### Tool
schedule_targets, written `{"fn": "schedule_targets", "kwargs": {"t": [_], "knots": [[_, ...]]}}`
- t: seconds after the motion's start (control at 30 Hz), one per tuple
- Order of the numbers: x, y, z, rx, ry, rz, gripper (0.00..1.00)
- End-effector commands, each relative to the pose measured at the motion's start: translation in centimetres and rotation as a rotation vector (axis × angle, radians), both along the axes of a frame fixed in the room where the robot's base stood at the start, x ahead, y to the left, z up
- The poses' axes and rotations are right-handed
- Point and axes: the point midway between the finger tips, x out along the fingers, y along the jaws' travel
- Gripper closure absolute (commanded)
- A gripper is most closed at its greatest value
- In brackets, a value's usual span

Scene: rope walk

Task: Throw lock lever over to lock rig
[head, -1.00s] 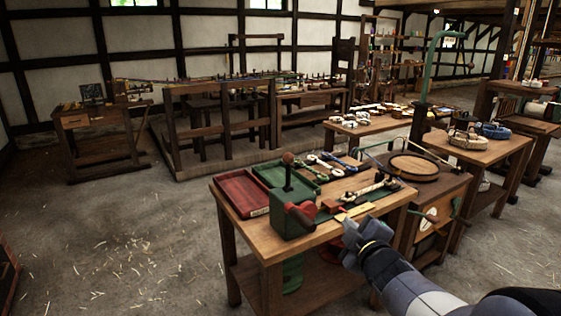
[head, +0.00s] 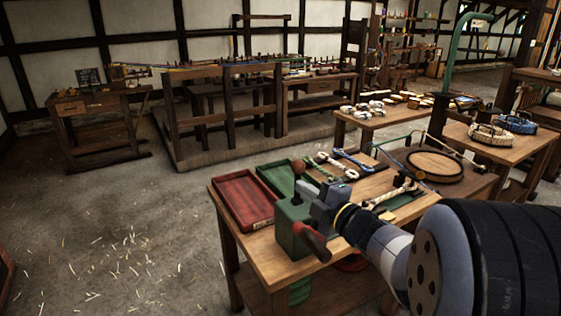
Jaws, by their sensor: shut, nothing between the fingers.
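A green box-shaped rig (head: 291,228) stands on the front edge of the wooden bench. A lever with a round brown knob (head: 299,168) rises from it, close to upright. Which of the two is the lock lever I cannot tell. My gripper (head: 312,193) is shut and empty, at the right side of the knobbed lever and above the red handle. It hides part of the rig's top and right side; I cannot tell whether it touches the lever.
A red tray (head: 227,204) and a green tray (head: 262,174) lie left of and behind the rig. Rope pieces (head: 337,164) lie on the bench (head: 262,252) behind my gripper. A round wooden lid (head: 435,165) is at the right. The floor at left is open.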

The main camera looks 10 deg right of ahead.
Motion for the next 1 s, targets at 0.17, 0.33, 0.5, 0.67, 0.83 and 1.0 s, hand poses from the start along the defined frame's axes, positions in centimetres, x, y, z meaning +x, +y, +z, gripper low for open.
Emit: {"fn": "schedule_targets", "kwargs": {"t": [0.17,0.33,0.5,0.67,0.83,1.0], "knots": [[0.0,0.0,0.0,0.001,0.001,-0.001,1.00],[0.0,0.0,0.0,0.001,0.001,-0.001,1.00],[0.4,0.2,0.0,0.000,0.002,-0.001,1.00],[2.2,1.2,0.1,0.001,0.002,0.003,1.00],[5.4,2.8,0.2,0.002,0.003,0.003,1.00],[8.7,4.3,0.3,0.001,0.002,0.001,1.00]]}}
